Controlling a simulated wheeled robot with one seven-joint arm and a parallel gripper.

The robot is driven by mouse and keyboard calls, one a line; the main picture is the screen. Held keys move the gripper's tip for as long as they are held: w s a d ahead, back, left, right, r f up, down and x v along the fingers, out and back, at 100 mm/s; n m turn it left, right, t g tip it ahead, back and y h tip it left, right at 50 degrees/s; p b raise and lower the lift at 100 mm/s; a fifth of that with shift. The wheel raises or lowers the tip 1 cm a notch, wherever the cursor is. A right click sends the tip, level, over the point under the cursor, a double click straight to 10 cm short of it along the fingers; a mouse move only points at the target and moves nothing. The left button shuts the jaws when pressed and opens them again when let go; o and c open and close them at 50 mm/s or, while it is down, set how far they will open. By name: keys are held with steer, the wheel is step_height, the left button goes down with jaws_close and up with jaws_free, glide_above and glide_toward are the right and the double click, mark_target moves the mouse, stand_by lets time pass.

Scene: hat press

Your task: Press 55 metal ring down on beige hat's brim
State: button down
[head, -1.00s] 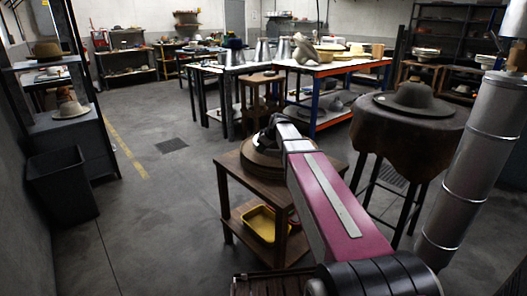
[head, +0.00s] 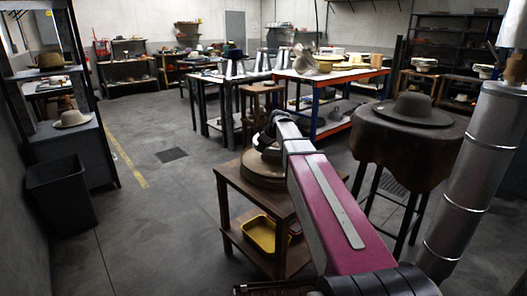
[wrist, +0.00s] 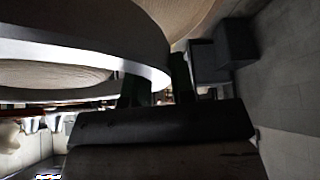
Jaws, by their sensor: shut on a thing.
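My gripper (wrist: 155,92) is shut on a grey metal ring (wrist: 150,38), which fills the upper left of the wrist view as a broad curved band. A pale beige round surface (wrist: 50,74) shows inside the ring's curve, and a tan curved edge (wrist: 185,15) shows beyond it. I cannot tell which of these is the beige hat's brim, nor whether the ring touches it. In the head view my arm reaches over a round brown stack (head: 262,172) on a small wooden table. The gripper and ring are mostly hidden there behind my arm.
The wooden table (head: 228,176) has a yellow tray (head: 262,236) on its lower shelf. A grey hat (head: 413,107) stands on a dark leather-covered stand (head: 385,140) to the right. A black bin (head: 62,190) and pale hat (head: 72,118) are at left. Floor at left centre is clear.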

steer(key=shift+r, duration=2.9)
